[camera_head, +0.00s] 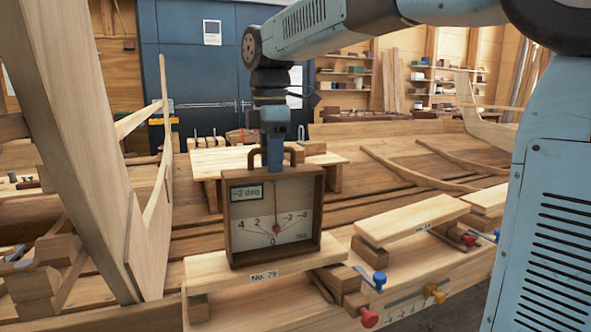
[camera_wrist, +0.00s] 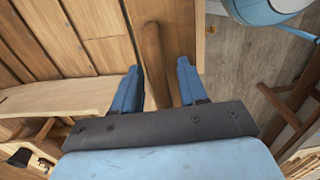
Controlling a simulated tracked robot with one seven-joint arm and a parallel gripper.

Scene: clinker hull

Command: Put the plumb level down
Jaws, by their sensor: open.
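The plumb level (camera_head: 248,222) is a square wooden box with a pale dial, a red needle close to vertical and a small display reading about -2 deg. It stands upright on a pale plank (camera_head: 212,272) labelled No. 29. My gripper (camera_head: 274,160) is above it, pointing down at its brown arched handle (camera_head: 257,157). In the wrist view my gripper (camera_wrist: 158,78) is open, with one blue finger on each side of the handle bar (camera_wrist: 152,42). I cannot tell whether either finger touches the bar. The level's underside is hidden.
To the right lies another pale plank (camera_head: 412,219) on blocks, with red, blue and yellow knobs (camera_head: 369,318) below. A small wooden bench (camera_head: 215,162) stands behind the level. A tall hull timber (camera_head: 75,130) rises at the left.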

